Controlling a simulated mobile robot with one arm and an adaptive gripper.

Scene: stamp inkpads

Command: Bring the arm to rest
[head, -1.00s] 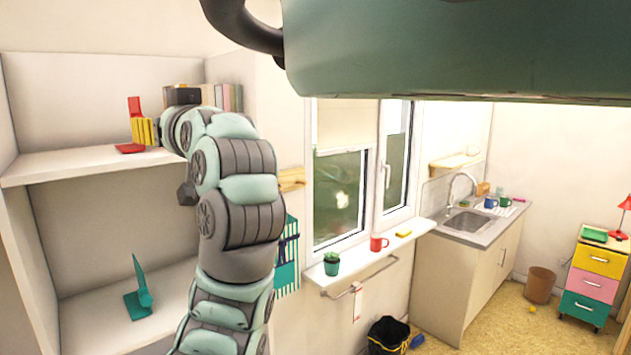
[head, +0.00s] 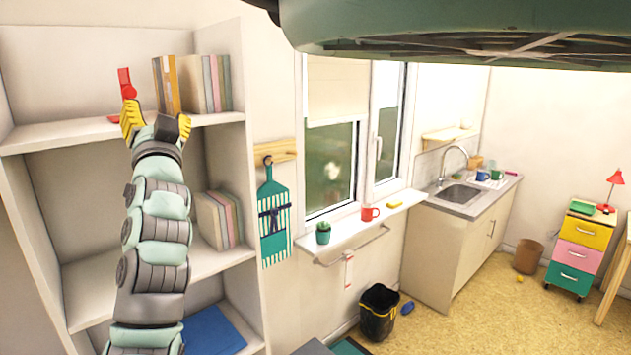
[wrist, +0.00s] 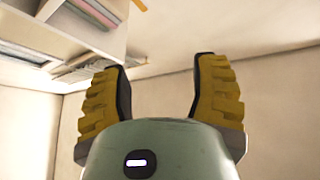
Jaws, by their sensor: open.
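My gripper (head: 157,122) has yellow ridged fingers spread apart. In the head view it is raised before the top shelf of the white shelf unit (head: 70,132), with my arm stretched up below it. A red bookend (head: 126,84) stands on that shelf, just left of and behind the left finger in the picture. In the wrist view my gripper (wrist: 160,85) is open with nothing between its fingers, and wall and ceiling show beyond them.
Books (head: 213,84) stand on the top shelf, and more books (head: 222,218) on the shelf below. A blue item (head: 212,332) lies lower down. A black bin (head: 379,312) stands on the floor under the windowsill (head: 350,232).

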